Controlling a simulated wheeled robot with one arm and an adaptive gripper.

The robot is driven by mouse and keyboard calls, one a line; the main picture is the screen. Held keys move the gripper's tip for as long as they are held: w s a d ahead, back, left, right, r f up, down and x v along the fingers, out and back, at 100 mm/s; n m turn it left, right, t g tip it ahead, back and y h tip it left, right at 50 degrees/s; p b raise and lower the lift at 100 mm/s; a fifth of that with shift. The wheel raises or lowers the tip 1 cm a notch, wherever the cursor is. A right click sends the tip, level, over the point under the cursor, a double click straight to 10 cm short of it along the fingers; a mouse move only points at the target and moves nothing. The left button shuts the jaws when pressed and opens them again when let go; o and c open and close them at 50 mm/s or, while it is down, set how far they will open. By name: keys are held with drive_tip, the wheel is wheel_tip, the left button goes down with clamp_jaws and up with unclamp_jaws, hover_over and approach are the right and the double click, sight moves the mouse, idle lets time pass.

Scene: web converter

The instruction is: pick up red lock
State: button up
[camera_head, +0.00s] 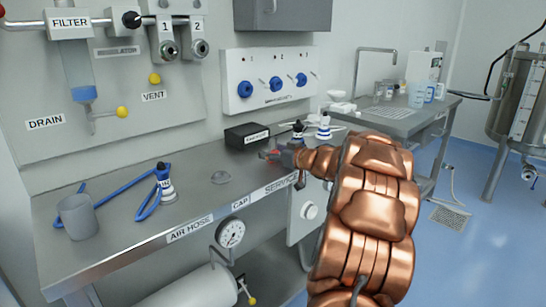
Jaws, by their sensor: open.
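My copper-coloured arm reaches in from the lower right over the bench. My gripper (277,156) is small and dark at the arm's end, open, and low over the bench near its front edge. A small red thing (268,155) shows right at the gripper's tip. It may be the red lock, but it is too small to tell its shape, or whether it lies between the fingers or only beside them. The arm hides part of the bench behind it.
The steel bench (120,232) holds a grey cup (77,217), a blue air hose (125,187), a grey cap (222,177) and a black box (247,135) just behind the gripper. Black-and-white fittings (324,127) stand near the arm. The bench front between cap and hose is clear.

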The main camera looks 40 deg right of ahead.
clamp_jaws()
idle(0.5)
drive_tip(key=shift+r, duration=0.1)
